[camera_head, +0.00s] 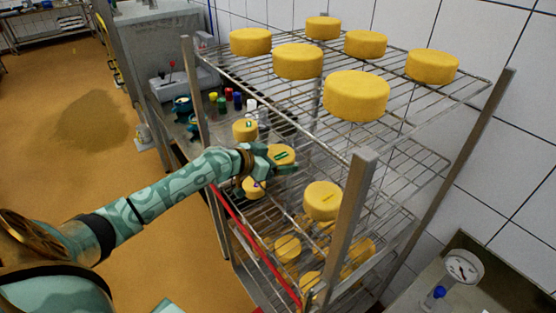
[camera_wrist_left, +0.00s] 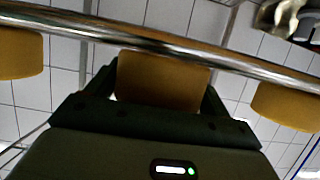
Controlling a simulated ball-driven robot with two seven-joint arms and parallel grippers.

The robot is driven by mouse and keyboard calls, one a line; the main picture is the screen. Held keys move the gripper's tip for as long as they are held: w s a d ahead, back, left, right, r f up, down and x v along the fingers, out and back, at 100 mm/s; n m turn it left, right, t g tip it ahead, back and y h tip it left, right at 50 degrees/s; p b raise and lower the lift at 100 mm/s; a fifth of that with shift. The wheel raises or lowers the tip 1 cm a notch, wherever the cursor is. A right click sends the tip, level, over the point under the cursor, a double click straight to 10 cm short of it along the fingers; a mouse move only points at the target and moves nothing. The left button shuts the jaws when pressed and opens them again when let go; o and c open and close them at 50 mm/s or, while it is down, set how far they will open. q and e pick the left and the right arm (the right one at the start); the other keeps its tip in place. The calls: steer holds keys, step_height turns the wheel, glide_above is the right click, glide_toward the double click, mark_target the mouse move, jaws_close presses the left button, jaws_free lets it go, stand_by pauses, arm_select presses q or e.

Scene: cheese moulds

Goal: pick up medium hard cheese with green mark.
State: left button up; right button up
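A round yellow cheese with a green mark (camera_head: 281,154) is on the middle level of the rack. My left gripper (camera_head: 277,163) reaches into the rack at this cheese. In the left wrist view its two dark fingers (camera_wrist_left: 160,90) stand on either side of a yellow cheese (camera_wrist_left: 160,78), with no clear gap showing. I cannot tell if they press on it or if it is lifted. Another cheese with a greenish mark (camera_head: 245,129) stands behind and to the left. A cheese with a bluish mark (camera_head: 253,188) is partly hidden below my wrist. My right gripper is not in view.
Larger unmarked cheeses (camera_head: 356,95) stand on the wire top shelf (camera_head: 410,90), above and right of my gripper. A metal post (camera_head: 352,215) rises at the front. A cheese with a yellowish mark (camera_head: 323,201) is nearer; several more lie lower. A metal bar (camera_wrist_left: 200,52) crosses the wrist view.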

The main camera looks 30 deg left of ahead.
arm_select(q)
steer(key=shift+c, duration=1.4)
steer(key=shift+w, duration=0.1)
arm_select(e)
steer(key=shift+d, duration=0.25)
arm_select(q)
steer(key=shift+r, duration=0.15)
